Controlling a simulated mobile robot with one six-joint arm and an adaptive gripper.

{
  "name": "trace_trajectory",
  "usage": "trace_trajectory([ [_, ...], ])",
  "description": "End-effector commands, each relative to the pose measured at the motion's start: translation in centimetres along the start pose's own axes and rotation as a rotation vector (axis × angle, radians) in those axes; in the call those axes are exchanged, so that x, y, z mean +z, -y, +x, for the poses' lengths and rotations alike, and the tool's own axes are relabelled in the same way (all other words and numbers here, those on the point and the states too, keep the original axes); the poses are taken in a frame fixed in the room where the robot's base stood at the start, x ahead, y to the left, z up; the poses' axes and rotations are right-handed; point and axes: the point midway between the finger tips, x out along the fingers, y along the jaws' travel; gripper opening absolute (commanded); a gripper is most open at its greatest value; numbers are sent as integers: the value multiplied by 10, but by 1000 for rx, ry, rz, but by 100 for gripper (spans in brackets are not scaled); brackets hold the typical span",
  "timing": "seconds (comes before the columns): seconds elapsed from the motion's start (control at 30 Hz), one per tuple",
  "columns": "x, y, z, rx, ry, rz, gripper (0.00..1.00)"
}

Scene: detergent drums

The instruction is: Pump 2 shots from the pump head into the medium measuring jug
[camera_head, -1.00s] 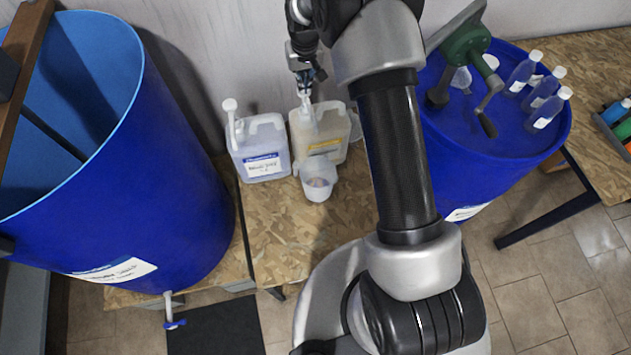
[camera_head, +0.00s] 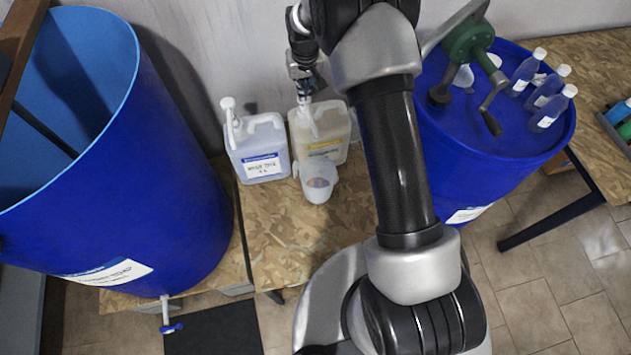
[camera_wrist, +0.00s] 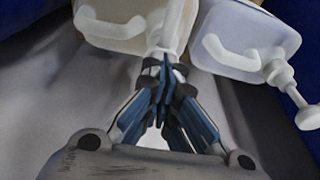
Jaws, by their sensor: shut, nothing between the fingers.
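A cream canister (camera_head: 328,138) with a yellow label and a white pump head (camera_head: 306,116) stands on the wooden table. A clear measuring jug (camera_head: 318,182) stands just in front of it, beneath the pump side, with some contents at its bottom. My gripper (camera_head: 304,88) is shut and empty directly above the pump head; whether it touches the head is hard to tell. In the wrist view my blue-padded fingertips (camera_wrist: 165,75) meet over the pump of the cream canister (camera_wrist: 118,22).
A white canister (camera_head: 260,155) with a blue label and its own raised pump (camera_head: 228,108) stands close on the left. Large blue drums (camera_head: 110,200) (camera_head: 490,135) flank the table. Small bottles and a hand-crank pump (camera_head: 470,50) top the right drum. Bare table lies in front of the jug.

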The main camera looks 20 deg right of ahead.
Motion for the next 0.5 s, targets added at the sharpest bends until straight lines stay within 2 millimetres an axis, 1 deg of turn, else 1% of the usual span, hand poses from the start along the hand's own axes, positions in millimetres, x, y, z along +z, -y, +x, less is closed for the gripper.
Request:
trace_trajectory([
  [0.5, -9, 0, -47, 0, 1, 0, 0],
])
